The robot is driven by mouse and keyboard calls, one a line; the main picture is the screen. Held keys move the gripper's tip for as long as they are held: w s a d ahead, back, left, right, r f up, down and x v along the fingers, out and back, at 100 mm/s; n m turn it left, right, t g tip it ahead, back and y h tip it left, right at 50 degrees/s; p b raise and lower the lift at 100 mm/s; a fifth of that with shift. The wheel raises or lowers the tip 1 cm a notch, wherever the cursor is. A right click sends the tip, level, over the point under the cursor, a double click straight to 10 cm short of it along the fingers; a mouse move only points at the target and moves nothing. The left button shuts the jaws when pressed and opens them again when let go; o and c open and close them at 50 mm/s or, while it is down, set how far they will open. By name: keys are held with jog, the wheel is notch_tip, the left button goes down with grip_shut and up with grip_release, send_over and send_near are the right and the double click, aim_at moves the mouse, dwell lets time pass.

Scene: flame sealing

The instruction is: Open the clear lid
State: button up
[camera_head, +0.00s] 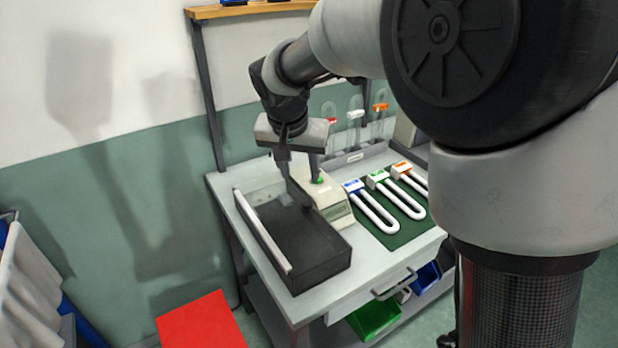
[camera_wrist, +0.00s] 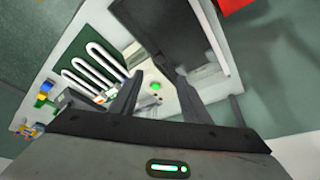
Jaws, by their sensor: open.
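A dark box (camera_head: 318,262) sits on the left part of the workbench. A long white strip (camera_head: 262,232) runs along its left side, and also shows in the wrist view (camera_wrist: 215,42). The clear lid is hard to make out; a faint see-through area shows near the strip's far end, and I cannot tell its exact edges or angle. My gripper (camera_head: 299,163) is open and empty, above the far end of the box near a beige unit (camera_head: 338,210) with a green button (camera_head: 320,179). In the wrist view the button shows between my fingers (camera_wrist: 155,92).
A green mat (camera_head: 391,236) with several white U-shaped pieces lies to the right on the workbench (camera_head: 224,188). Clear pouch-like items with coloured tops hang behind. A drawer handle (camera_head: 394,285) juts from the front. A red patch (camera_head: 200,322) is on the floor.

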aim_at(307, 202)
jog(key=x, duration=1.3)
jog(key=shift+f, duration=0.4)
jog(key=shift+c, duration=0.3)
grip_shut()
